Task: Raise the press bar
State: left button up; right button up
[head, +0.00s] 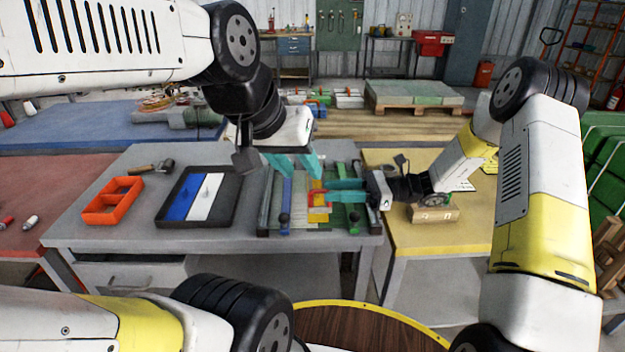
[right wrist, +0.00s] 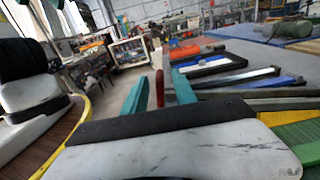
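The press fixture (head: 265,222) lies on the grey table, with a blue bar (head: 286,192) on its left, a green bar (head: 353,212) on its right and black knobs. A yellow and orange block (head: 319,208) sits at its middle. I cannot tell for sure which part is the press bar. My right gripper (head: 328,190) reaches in from the right, its teal fingers apart beside the block. In the right wrist view, a red upright piece (right wrist: 160,88) shows between the open fingers (right wrist: 158,92), with no clear contact. My left gripper (head: 300,168) is open and empty above the fixture's far side.
A dark tray (head: 163,210) with blue and white pieces, an orange divided box (head: 110,201) and a hammer (head: 152,167) are left on the table. A yellow table (head: 440,237) with a wooden block (head: 434,215) adjoins on the right.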

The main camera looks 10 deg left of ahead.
jog(key=x, duration=0.8)
jog(key=shift+f, duration=0.1)
grip_shut()
dwell(1.3)
